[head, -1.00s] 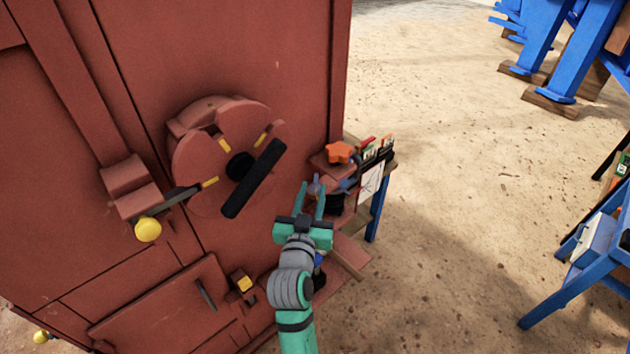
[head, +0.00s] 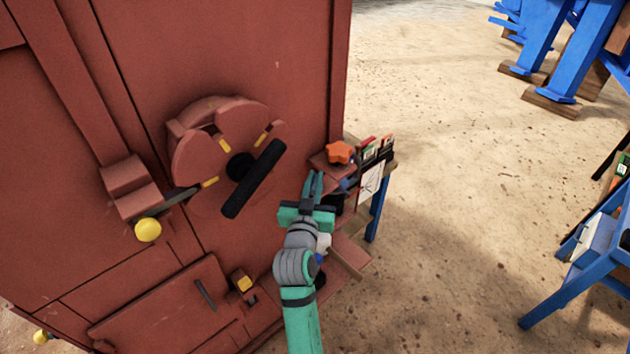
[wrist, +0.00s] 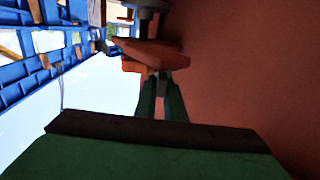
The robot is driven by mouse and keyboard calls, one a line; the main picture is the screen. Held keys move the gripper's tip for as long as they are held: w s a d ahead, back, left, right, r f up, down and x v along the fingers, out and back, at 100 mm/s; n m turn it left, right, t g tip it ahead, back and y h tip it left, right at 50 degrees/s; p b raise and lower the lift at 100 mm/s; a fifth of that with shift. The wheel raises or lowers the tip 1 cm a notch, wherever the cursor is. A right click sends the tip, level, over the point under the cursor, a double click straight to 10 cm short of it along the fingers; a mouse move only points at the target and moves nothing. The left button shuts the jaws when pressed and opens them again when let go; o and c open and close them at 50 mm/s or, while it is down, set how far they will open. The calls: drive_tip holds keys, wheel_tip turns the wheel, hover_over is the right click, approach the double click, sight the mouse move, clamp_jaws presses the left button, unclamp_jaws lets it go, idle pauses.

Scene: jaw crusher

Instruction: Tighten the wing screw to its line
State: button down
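My gripper (head: 314,184) reaches up to the side of the red machine, just below the red bracket (head: 325,165) with the orange star knob (head: 339,152). Its fingers are close together. In the wrist view, the two green fingers (wrist: 162,98) stand on either side of a small grey piece (wrist: 162,82) under the red bracket (wrist: 150,54). I take this piece to be the wing screw, and the fingers look shut on it. In the head view the fingers cover it. The line for the screw cannot be made out in either view.
The red machine door (head: 270,60) has a round hub with a black bar handle (head: 253,178) to the left of my gripper. A small blue-legged table (head: 378,215) with cards and tools stands just right. A blue bench (head: 575,280) is far right. Sandy floor between is clear.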

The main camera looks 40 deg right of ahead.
drive_tip(key=shift+m+g+h, duration=0.5)
drive_tip(key=shift+g, duration=0.1)
drive_tip(key=shift+a+m+g+h, duration=0.1)
drive_tip(key=shift+m+g+h, duration=0.2)
drive_tip(key=shift+g, duration=0.1)
drive_tip(key=m+g+h, duration=0.1)
drive_tip(key=g, duration=0.1)
drive_tip(key=m+g+h, duration=0.1)
drive_tip(key=m+g, duration=0.1)
drive_tip(key=g, duration=0.1)
drive_tip(key=shift+w+m+h, duration=0.1)
drive_tip(key=shift+m+h, duration=0.2)
drive_tip(key=m+g, duration=0.2)
drive_tip(key=g, duration=0.2)
drive_tip(key=m+g, duration=0.3)
drive_tip(key=g, duration=0.1)
drive_tip(key=shift+h, duration=0.3)
drive_tip(key=shift+m+g, duration=0.3)
drive_tip(key=shift+g, duration=0.1)
drive_tip(key=shift+s, duration=0.2)
drive_tip(key=c, duration=1.8)
unclamp_jaws()
drive_tip(key=shift+c, duration=0.2)
drive_tip(key=shift+t, duration=0.5)
